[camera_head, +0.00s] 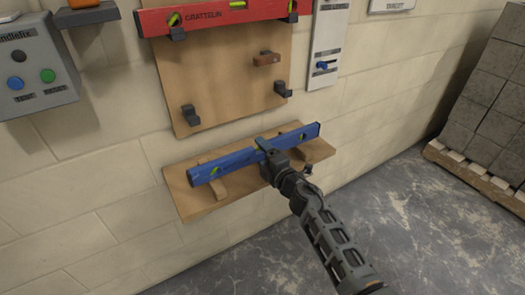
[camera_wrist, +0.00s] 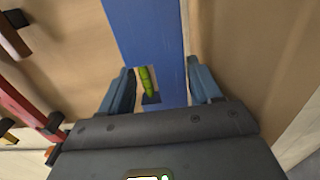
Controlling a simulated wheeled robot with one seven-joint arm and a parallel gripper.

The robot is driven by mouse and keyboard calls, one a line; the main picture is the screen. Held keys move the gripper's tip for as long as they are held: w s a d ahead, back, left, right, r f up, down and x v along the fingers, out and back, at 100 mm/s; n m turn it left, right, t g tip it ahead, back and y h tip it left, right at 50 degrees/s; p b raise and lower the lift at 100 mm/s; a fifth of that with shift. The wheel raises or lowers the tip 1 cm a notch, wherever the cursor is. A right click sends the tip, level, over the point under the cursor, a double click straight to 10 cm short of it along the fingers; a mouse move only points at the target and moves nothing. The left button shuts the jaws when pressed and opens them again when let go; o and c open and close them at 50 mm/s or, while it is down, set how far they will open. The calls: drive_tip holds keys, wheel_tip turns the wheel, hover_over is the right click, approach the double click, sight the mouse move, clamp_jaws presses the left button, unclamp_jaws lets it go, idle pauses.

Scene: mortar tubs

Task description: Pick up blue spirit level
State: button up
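The blue spirit level (camera_head: 225,164) lies lengthwise on small wooden supports over a wooden shelf board (camera_head: 195,202) on the wall, slanting up to the right in the head view. My gripper (camera_head: 268,149) is at its middle, with a finger on either side. In the wrist view the level (camera_wrist: 150,30) runs between the two fingers (camera_wrist: 160,88), with its green vial showing.
A red spirit level (camera_head: 225,14) rests on holders on a wooden panel (camera_head: 225,75) above. A grey button box (camera_head: 33,68) is on the wall at upper left. Grey blocks (camera_head: 490,100) stand on a pallet (camera_head: 470,172) at right. The floor in front is clear.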

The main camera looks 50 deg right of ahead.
drive_tip(key=c, duration=0.7)
drive_tip(key=shift+o, duration=0.2)
drive_tip(key=shift+r, duration=0.1)
drive_tip(key=shift+r+p, duration=1.1)
drive_tip(key=shift+p, duration=0.1)
drive_tip(key=shift+s, duration=0.1)
drive_tip(key=v, duration=0.9)
drive_tip(key=shift+s+a+p, duration=0.15)
drive_tip(key=shift+s+p, duration=0.25)
drive_tip(key=shift+p, duration=0.05)
